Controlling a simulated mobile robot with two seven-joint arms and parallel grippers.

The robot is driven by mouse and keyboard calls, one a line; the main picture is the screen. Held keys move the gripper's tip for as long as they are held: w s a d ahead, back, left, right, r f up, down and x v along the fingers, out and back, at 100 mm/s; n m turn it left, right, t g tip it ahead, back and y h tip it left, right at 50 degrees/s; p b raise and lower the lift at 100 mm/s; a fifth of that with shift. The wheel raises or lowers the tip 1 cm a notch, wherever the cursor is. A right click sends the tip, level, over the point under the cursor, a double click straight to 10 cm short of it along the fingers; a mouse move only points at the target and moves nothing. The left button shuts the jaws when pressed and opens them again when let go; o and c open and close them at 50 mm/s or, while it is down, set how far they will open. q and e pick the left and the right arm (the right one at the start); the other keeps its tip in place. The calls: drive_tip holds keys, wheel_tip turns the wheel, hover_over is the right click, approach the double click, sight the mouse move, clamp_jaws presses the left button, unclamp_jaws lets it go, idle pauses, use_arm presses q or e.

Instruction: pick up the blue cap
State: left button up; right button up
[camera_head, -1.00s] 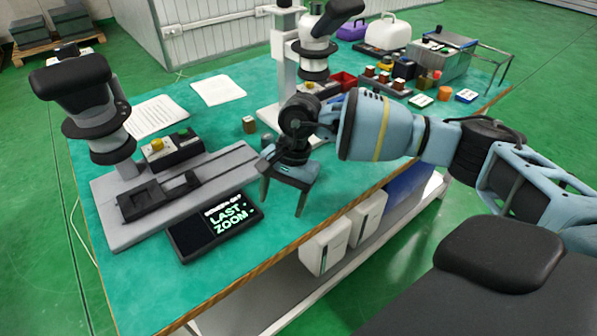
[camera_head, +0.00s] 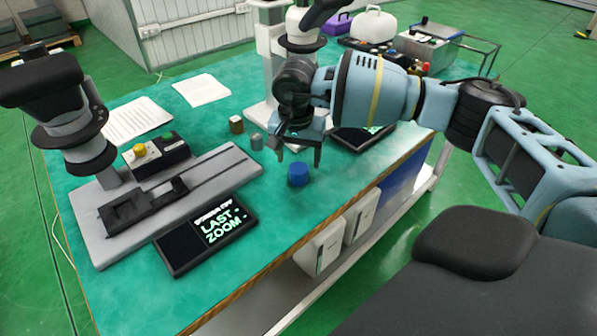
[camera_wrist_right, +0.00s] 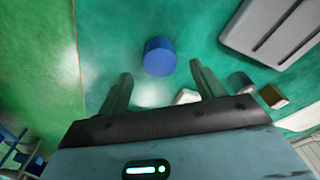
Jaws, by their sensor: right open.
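The blue cap (camera_head: 298,174) stands on the green table top (camera_head: 255,225) near its front edge. In the right wrist view the blue cap (camera_wrist_right: 159,57) lies just beyond the fingertips, roughly between their lines. My right gripper (camera_head: 299,157) is just above and behind the cap in the head view, its fingers pointing down. No contact with the cap shows. My left gripper is not in view.
A microscope on a grey base (camera_head: 215,178) and a black LAST ZOOM display (camera_head: 180,250) fill the left. Another dark display (camera_head: 352,140) lies behind the gripper.

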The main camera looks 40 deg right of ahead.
sight(299, 168)
wheel_tip(299, 168, down, 4)
drive_tip(key=shift+w+d+f, duration=0.15)
drive_tip(key=shift+f, duration=0.3)
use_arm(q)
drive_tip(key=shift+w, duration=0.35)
use_arm(e)
drive_tip(key=shift+f, duration=0.1)
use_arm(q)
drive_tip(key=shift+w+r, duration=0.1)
use_arm(e)
drive_tip(key=c, duration=1)
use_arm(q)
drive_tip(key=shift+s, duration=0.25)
use_arm(e)
drive_tip(key=shift+c, duration=0.2)
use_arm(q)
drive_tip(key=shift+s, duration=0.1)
